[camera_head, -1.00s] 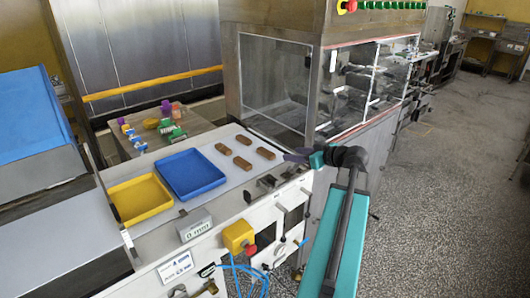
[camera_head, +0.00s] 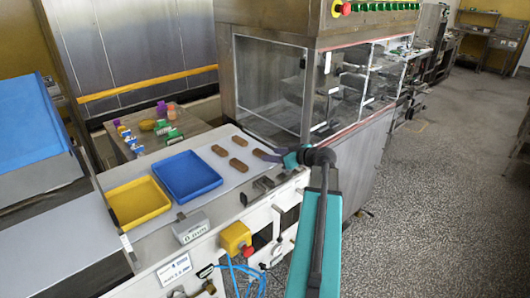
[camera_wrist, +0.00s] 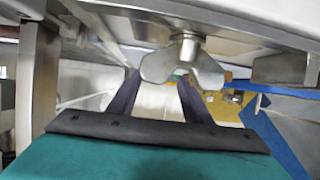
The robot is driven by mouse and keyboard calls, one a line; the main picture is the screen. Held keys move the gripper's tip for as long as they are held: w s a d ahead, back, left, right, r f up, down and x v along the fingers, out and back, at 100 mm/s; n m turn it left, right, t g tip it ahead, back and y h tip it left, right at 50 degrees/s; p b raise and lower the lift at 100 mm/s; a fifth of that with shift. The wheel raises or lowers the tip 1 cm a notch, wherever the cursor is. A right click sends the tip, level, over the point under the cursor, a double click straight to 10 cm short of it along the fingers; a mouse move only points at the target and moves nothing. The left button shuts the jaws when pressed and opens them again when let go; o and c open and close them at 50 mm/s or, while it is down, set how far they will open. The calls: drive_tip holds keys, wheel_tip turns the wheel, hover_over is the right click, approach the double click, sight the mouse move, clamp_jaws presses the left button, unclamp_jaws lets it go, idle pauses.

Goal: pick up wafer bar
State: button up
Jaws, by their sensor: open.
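Brown wafer bars lie flat on a pale belt in the head view. One is at the left (camera_head: 219,150), one at the back (camera_head: 240,141) and one at the front (camera_head: 238,165). No bar is clear in the wrist view.
A blue tray (camera_head: 218,183) and a yellow tray (camera_head: 112,208) stand left of the bars. A clear-walled machine (camera_head: 268,85) rises behind. A yellow box with a red button (camera_head: 236,238) sits at the front. A metal wing knob (camera_wrist: 183,62) is close in the wrist view.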

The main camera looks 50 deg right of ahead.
sight(263, 153)
drive_tip(key=shift+w, duration=0.1)
idle(0.3)
drive_tip(key=shift+p+x, duration=0.7)
drive_tip(key=shift+x, duration=0.1)
drive_tip(key=shift+p+x, duration=0.8)
drive_tip(key=shift+x, duration=1)
drive_tip(key=c, duration=0.9)
